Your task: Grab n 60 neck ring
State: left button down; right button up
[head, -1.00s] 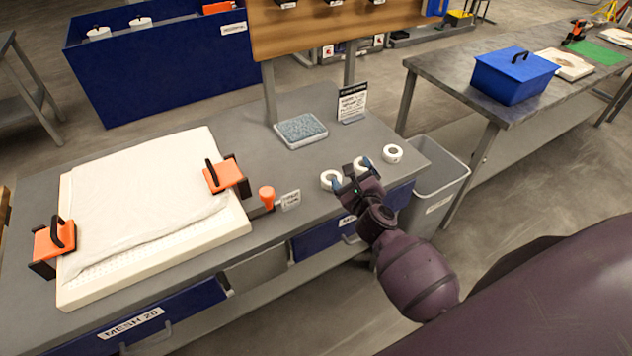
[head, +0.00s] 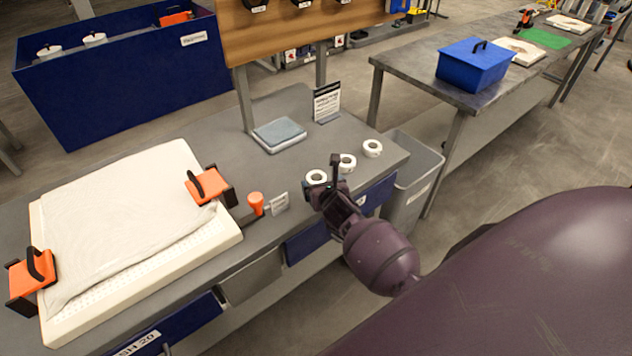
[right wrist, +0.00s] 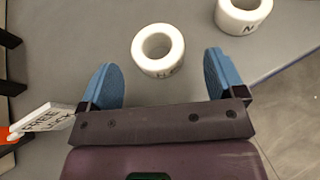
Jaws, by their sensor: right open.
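Three white neck rings stand on the grey bench near its right end in the head view: a left one (head: 309,180), a middle one (head: 347,168) and a right one (head: 372,154). My right gripper (head: 324,180) is open and empty beside the left ring, partly covering it. In the right wrist view one ring (right wrist: 160,68) lies just ahead between the blue fingers, its marking starting with what looks like an H. Another ring (right wrist: 236,20) at the top right is marked N; the rest is cut off. My left gripper is not in view.
A white filter plate (head: 150,270) with cloth and orange clamps fills the bench's left. An orange knob (head: 256,203) and small sign (head: 279,203) stand left of the gripper. A blue-grey pad (head: 279,133) lies behind. A grey bin (head: 418,170) stands beyond the right edge.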

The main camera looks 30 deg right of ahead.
aim_at(315, 173)
jog(key=shift+r+b+x, duration=0.2)
jog(key=shift+b+x, duration=0.05)
jog(key=shift+x, duration=1.2)
jog(key=shift+r+b+x, duration=0.15)
jog(key=shift+b+x, duration=0.05)
jog(key=shift+x, duration=1.2)
jog(key=shift+w+a, duration=0.1)
jog(key=shift+w, duration=0.1)
jog(key=c, duration=1)
jog(key=shift+r, duration=0.15)
